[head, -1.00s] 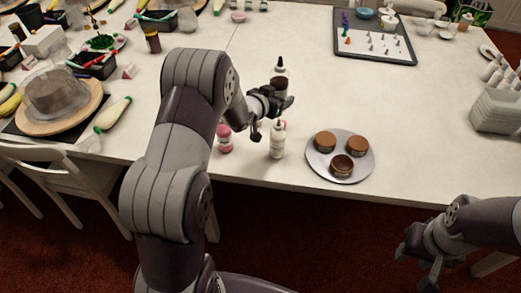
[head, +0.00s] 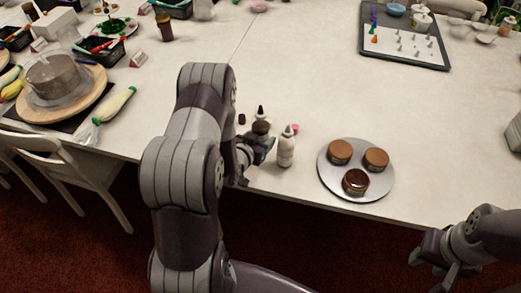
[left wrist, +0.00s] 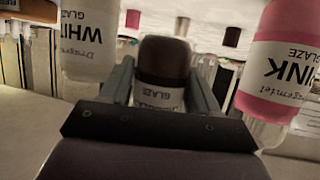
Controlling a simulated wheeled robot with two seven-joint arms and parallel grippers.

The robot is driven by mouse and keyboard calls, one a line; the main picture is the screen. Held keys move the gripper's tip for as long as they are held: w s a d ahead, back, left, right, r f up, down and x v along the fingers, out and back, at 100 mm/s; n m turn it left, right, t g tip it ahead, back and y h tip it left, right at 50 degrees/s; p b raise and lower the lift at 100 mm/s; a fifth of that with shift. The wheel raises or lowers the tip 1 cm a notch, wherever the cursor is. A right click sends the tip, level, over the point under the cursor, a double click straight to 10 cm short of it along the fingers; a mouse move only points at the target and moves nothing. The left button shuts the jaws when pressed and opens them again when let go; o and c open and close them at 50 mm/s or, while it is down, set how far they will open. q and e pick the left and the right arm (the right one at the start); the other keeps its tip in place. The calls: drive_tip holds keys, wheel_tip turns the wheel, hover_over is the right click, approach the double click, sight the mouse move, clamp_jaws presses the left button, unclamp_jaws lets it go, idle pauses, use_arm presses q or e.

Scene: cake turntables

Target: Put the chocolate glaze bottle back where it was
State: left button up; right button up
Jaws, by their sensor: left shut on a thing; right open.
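The chocolate glaze bottle (head: 261,126) has a dark brown body and a black tip. It is upright in my left gripper (head: 262,149), near the table's front edge. In the left wrist view the bottle (left wrist: 163,62) sits between the two fingers, which are shut on it. I cannot tell whether its base touches the table. The white glaze bottle (head: 286,150) stands just right of the gripper. The pink glaze bottle (left wrist: 280,62) shows at the right of the left wrist view; my arm hides it in the head view. My right gripper (head: 436,262) is open and empty, off the table's front edge.
A round grey plate (head: 327,181) with three small brown cakes is right of the bottles; the front cake has a glossy dark top. A small dark cap (head: 241,119) and a pink one (head: 295,128) lie nearby. A dark tray (head: 433,64) is at the back. The table's middle is clear.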

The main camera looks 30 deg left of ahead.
use_arm(q)
wheel_tip(320, 180, down, 5)
drive_tip(key=shift+b, duration=0.35)
drive_tip(key=o, duration=0.4)
drive_tip(key=shift+f, duration=0.15)
drive_tip(key=shift+o, duration=0.2)
drive_tip(key=shift+s+r, duration=0.25)
drive_tip(key=shift+r, duration=0.1)
drive_tip(key=v, duration=1.1)
drive_tip(key=shift+s, duration=0.1)
drive_tip(key=s+d+r+g, duration=0.9)
drive_tip(key=d+r+g, duration=0.2)
drive_tip(key=g, duration=0.1)
drive_tip(key=shift+d+r+m, duration=0.3)
drive_tip(key=shift+d, duration=0.1)
